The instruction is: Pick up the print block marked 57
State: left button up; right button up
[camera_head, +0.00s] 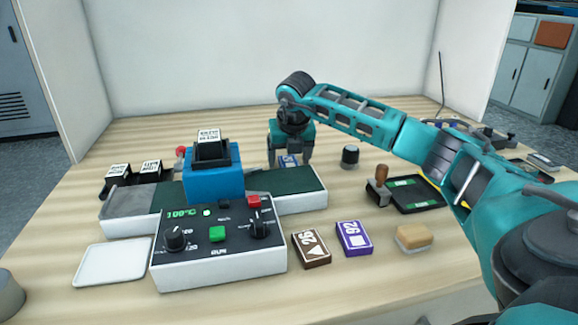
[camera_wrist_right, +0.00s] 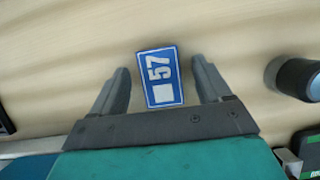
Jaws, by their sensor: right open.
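The print block marked 57 (camera_wrist_right: 159,78) is blue with a white border, a white 57 and a white square. In the right wrist view it lies on the table between the two fingers of my right gripper (camera_wrist_right: 161,88). The fingers are open, with a gap on each side of the block. My left gripper does not show.
A brown block marked 26 (camera_head: 311,248) and a purple block marked 92 (camera_head: 354,238) lie in front. The control box (camera_head: 218,265) and blue machine (camera_head: 213,182) stand left. A dark round knob (camera_head: 350,156) stands right of my right gripper.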

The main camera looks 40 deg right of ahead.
jog(key=c, duration=1.1)
jog(key=shift+r, duration=0.1)
jog(key=shift+c, duration=0.2)
